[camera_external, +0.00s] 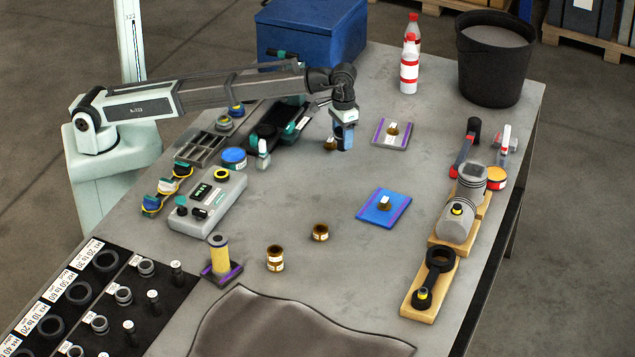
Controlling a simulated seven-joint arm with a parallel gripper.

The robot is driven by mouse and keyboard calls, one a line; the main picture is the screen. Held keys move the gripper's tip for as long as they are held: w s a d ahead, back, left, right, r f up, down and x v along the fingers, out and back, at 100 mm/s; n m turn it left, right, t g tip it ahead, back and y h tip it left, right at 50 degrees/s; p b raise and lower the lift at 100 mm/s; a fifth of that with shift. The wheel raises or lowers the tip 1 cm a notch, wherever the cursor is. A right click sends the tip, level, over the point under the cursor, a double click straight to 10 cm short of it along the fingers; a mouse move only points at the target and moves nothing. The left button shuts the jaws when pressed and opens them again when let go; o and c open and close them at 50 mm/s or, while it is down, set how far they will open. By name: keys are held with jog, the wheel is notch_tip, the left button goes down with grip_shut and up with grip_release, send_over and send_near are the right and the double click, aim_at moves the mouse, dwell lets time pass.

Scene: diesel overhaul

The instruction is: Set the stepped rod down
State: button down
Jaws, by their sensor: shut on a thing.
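My gripper (343,143) points down, low over the far middle part of the grey bench, with its blue fingers close together. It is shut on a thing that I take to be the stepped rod. Only a small brown-gold part (330,144) shows at the left of the fingertips, and I cannot tell whether it belongs to the held piece or stands behind it. The fingers hide most of the held piece. I cannot tell whether it touches the bench.
A grey-purple tray (377,141) is right of my gripper; a blue tray (368,215) lies nearer. Brown bushings (320,232) stand in front. The bench between has bare room.

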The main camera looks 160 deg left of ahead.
jog(key=shift+r, duration=0.95)
jog(key=w+d+m, duration=0.3)
jog(key=w+d, duration=0.8)
jog(key=w, duration=0.4)
jog(key=w+d+m, duration=0.2)
jog(key=w+d, duration=0.8)
jog(key=d, duration=0.5)
jog(key=w+d+m, duration=0.3)
jog(key=w+d, duration=0.8)
jog(key=d, duration=0.4)
jog(key=w+d+m, duration=0.1)
jog(key=w+d, duration=0.2)
jog(key=d, duration=0.6)
jog(key=w+d+m, duration=0.1)
jog(key=w+d, duration=0.1)
jog(key=d, duration=0.6)
jog(key=shift+f, duration=4.85)
jog(key=shift+f, duration=0.1)
jog(key=shift+c, duration=1.9)
grip_release()
